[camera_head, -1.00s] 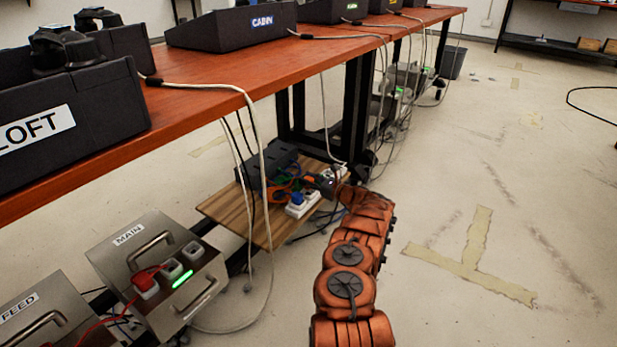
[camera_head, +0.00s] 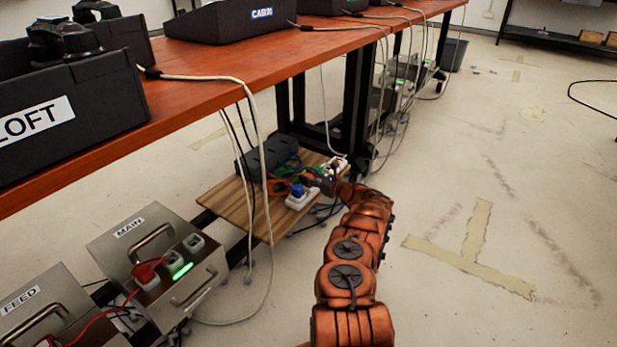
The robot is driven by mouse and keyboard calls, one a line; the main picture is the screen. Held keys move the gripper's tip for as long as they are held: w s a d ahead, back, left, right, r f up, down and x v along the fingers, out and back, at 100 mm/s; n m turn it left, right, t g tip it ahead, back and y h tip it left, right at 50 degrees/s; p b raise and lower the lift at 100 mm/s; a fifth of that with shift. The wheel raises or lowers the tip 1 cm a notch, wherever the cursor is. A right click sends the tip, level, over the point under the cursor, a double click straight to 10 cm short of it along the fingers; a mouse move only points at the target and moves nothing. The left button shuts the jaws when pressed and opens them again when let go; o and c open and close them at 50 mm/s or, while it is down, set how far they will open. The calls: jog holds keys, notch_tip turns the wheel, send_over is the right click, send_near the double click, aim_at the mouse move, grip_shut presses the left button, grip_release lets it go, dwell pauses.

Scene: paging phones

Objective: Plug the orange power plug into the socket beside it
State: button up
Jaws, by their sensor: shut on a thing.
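A white power strip (camera_head: 301,202) lies on a low wooden shelf under the table, with a blue plug (camera_head: 297,190) in its near end. Orange cable (camera_head: 277,187) lies just left of the strip, by green and blue cables. My gripper (camera_head: 317,180) reaches in from the right, low over the middle of the strip. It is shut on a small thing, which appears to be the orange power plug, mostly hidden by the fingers. The socket under it is hidden too. I cannot tell whether the plug touches the strip.
The wooden shelf (camera_head: 232,207) also holds a dark box (camera_head: 265,158). Pale cables (camera_head: 262,150) hang from the table edge (camera_head: 185,100) in front of it. Metal boxes marked MAIN (camera_head: 125,250) and FEED (camera_head: 25,320) stand at lower left.

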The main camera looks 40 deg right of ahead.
jog(key=shift+f, duration=0.3)
jog(key=o, duration=1.2)
jog(key=v, duration=1.2)
